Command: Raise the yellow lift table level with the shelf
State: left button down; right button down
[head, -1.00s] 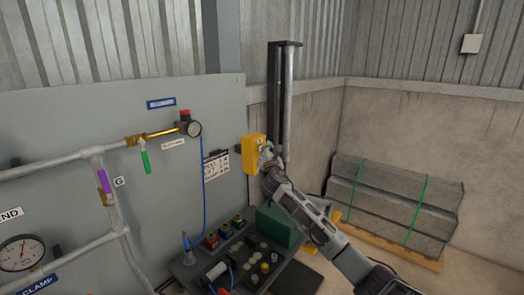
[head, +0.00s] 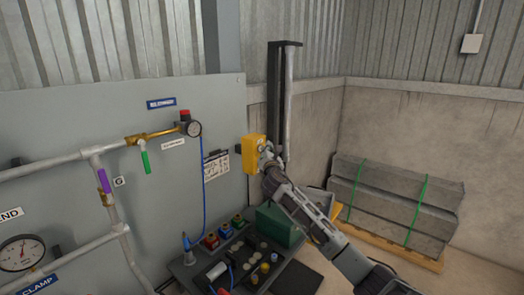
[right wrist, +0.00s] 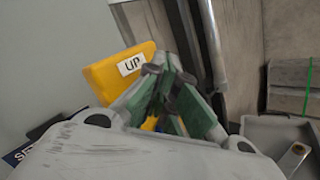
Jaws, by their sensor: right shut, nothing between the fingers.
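A yellow control box (head: 252,152) hangs beside the dark upright mast (head: 277,105). In the right wrist view the box (right wrist: 103,80) carries a white UP label. My right gripper (head: 268,157) is shut and empty, with its tips at the box's right face. In the wrist view its fingertips (right wrist: 165,80) are close to the label; whether they press a button is hidden. What seems to be the lift table's grey platform (head: 318,201) shows beside my right forearm, partly covered by it. My left gripper is out of view.
A dark bench shelf (head: 190,272) with a green case (head: 279,226) and several small parts stands below the grey panel (head: 70,125). Strapped grey blocks (head: 395,200) sit on a pallet at right. Pipes and gauges line the panel at left.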

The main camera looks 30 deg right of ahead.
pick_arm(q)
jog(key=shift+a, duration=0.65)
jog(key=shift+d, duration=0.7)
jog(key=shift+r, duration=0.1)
pick_arm(e)
jog(key=shift+s, duration=0.1)
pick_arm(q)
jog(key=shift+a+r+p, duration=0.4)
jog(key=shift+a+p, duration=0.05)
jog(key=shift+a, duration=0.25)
pick_arm(e)
jog(key=shift+s+d, duration=0.3)
jog(key=shift+s, duration=0.4)
